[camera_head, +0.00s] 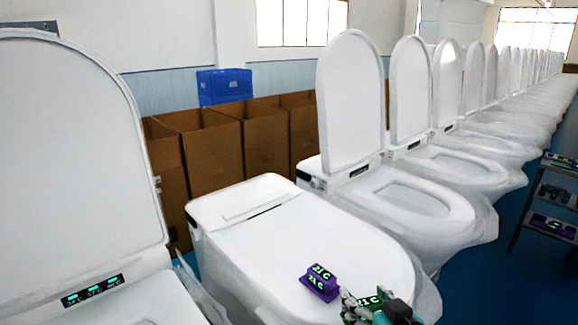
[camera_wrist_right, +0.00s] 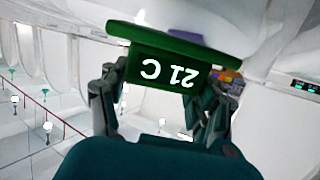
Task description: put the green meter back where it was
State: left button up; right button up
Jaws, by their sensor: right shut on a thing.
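The green meter (camera_head: 368,302), with a "21 C" display, is between the fingers of my right gripper (camera_head: 376,309) at the bottom of the head view, over the front of a closed toilet lid (camera_head: 290,235). In the right wrist view the green meter (camera_wrist_right: 166,60) shows its display upside down, with the fingers of my right gripper (camera_wrist_right: 168,82) shut on its two sides. A purple meter (camera_head: 320,283), also reading "21 C", stands on the lid just left of the gripper. The meter's underside is hidden in the head view. My left gripper is not in view.
A toilet with its lid raised (camera_head: 85,150) stands at left; another row of open toilets (camera_head: 400,200) runs to the far right. A dark shelf rack (camera_head: 530,205) at the right edge holds small devices. Cardboard boxes (camera_head: 215,150) and a blue crate (camera_head: 224,86) stand behind.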

jog(key=s+h, duration=0.1)
jog(key=s+d+f+m, duration=0.1)
jog(key=s, duration=0.1)
jog(key=s+f+m+h, duration=0.1)
jog(key=s, duration=0.1)
jog(key=shift+d+h, duration=0.3)
jog(key=shift+d, duration=0.05)
